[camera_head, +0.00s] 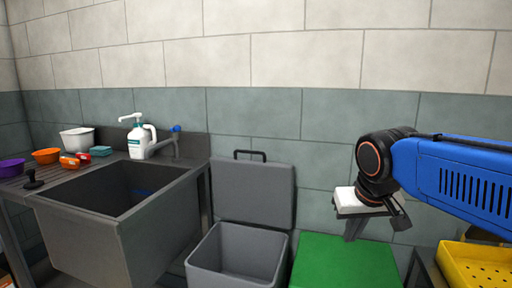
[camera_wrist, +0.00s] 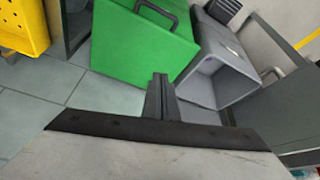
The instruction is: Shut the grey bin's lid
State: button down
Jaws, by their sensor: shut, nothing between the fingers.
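The grey bin (camera_head: 238,256) stands between the sink and the green bin. Its lid (camera_head: 252,192) is open and stands upright against the wall, with a dark handle (camera_head: 250,154) on its top edge. The inside of the bin looks empty in the part that shows. In the wrist view the grey bin (camera_wrist: 220,72) is at the upper right, open side in view. My gripper (camera_head: 355,230) is shut and empty, above the green bin and to the right of the grey bin's lid, apart from it. Its closed fingers also show in the wrist view (camera_wrist: 161,88).
A green bin (camera_head: 345,262) with its lid down is right of the grey bin. A dark sink (camera_head: 120,210) is at the left, with a pump bottle (camera_head: 138,138) and bowls on its ledge. A yellow perforated crate (camera_head: 475,268) is at the right. The floor (camera_wrist: 50,105) shows clear tiles.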

jog(key=w+a+r+m+h, duration=0.1)
jog(key=w+a+r, duration=0.4)
jog(key=w, duration=0.5)
jog(key=w+a+r, duration=0.3)
jog(key=w+r, duration=0.5)
jog(key=w, duration=0.2)
jog(key=w+a+r+m+t+h, duration=0.1)
jog(key=w+a+r+m+t, duration=0.3)
jog(key=w+a, duration=1.1)
jog(key=w+d+f, duration=0.1)
jog(key=w+f, duration=0.1)
jog(key=w+d+f+n+g, duration=0.1)
jog(key=w+f, duration=0.1)
jog(key=w, duration=0.1)
jog(key=w+d+f+g, duration=0.1)
jog(key=w+d+f, duration=0.1)
jog(key=shift+w+f, duration=0.15)
jog(key=shift+f, duration=0.25)
